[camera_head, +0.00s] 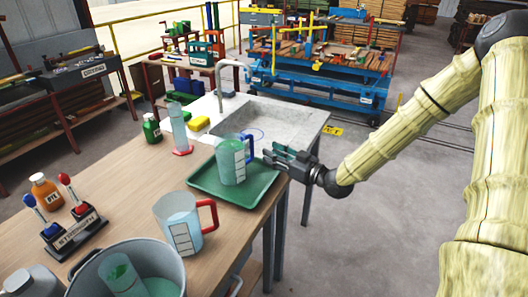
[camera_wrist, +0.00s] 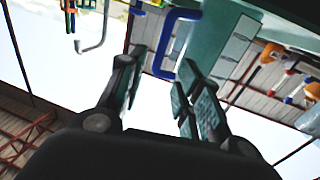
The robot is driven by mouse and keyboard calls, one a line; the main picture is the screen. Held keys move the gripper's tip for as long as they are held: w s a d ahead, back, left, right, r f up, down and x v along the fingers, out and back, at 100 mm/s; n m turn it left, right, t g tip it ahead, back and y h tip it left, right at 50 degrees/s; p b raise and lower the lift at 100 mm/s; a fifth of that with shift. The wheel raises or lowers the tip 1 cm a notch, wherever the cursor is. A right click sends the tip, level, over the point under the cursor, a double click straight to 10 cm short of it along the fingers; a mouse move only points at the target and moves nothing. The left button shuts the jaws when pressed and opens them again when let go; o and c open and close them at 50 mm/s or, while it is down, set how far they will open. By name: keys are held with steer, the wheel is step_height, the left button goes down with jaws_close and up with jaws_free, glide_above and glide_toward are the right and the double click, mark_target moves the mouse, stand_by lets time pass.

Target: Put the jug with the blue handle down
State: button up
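The jug with the blue handle (camera_head: 231,163) is upright and appears to rest on the green tray (camera_head: 257,192). It holds greenish liquid. Its blue handle (camera_head: 250,148) points right, towards my gripper (camera_head: 274,158). In the wrist view the blue handle (camera_wrist: 158,45) lies just beyond and between the spread fingers of my gripper (camera_wrist: 160,72), with the jug body (camera_wrist: 224,40) to its right. The fingers look apart, with clear space between them, and do not appear to clasp the handle. The jug's contact with the tray is partly hard to judge.
A red-handled jug (camera_head: 180,226) stands in front of the tray, near a metal bucket (camera_head: 120,275). A cylinder with a red base (camera_head: 179,135) and a green bottle (camera_head: 152,128) stand behind. The sink (camera_head: 265,125) with its tap lies beyond. Bare wood lies left of the tray.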

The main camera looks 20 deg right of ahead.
steer(key=shift+v, duration=1.35)
